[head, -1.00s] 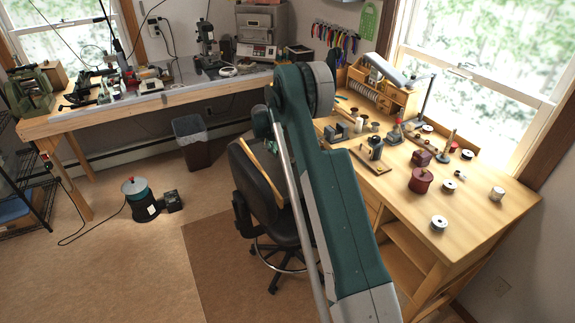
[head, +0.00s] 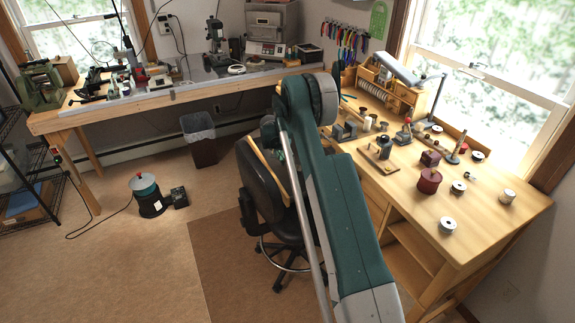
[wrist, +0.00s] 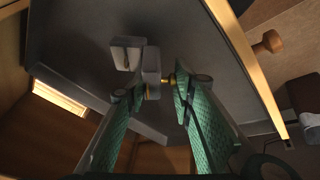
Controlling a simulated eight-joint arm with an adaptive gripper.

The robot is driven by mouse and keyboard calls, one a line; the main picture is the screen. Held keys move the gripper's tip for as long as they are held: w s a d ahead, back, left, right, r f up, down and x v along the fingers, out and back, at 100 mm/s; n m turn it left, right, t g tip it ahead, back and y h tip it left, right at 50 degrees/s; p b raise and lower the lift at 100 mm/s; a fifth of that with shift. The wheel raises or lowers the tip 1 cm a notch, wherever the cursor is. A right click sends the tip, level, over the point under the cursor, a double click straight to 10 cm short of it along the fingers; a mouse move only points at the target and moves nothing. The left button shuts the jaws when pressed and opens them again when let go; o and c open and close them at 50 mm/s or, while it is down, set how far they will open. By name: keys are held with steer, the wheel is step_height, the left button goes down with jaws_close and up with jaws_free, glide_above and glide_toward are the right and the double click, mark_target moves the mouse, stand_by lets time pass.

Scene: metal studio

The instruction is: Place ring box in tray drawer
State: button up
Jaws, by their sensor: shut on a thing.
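In the wrist view, my gripper (wrist: 160,92) has its green fingers closed around a small grey thing (wrist: 151,70) with a gold-coloured bit at its right side; this looks like the ring box. A second grey piece (wrist: 124,54) with a dark slot shows just to its left; I cannot tell whether they are joined. Behind them is a broad dark grey surface (wrist: 215,75) with a pale wooden edge (wrist: 247,60), which looks like the tray drawer. I cannot tell whether the grey thing touches it. In the head view my arm hides the gripper and the drawer.
A round wooden knob (wrist: 268,42) shows beyond the wooden edge. In the head view, the wooden workbench (head: 480,215) holds a red pot (head: 429,181), a dark red box (head: 430,158) and several spools. A black chair (head: 265,190) stands close left of my arm.

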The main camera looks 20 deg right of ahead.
steer(key=shift+f, duration=1.45)
steer(key=shift+f+b, duration=0.2)
steer(key=shift+b, duration=0.1)
steer(key=o, duration=1.1)
steer(key=shift+r, duration=0.15)
steer(key=shift+a+r, duration=0.1)
steer(key=shift+r, duration=0.15)
steer(key=p+v, duration=0.1)
steer(key=v, duration=1)
steer(key=shift+s+a+r+p, duration=0.15)
steer(key=shift+r+p, duration=0.1)
steer(key=shift+p, duration=0.15)
steer(key=shift+r, duration=0.1)
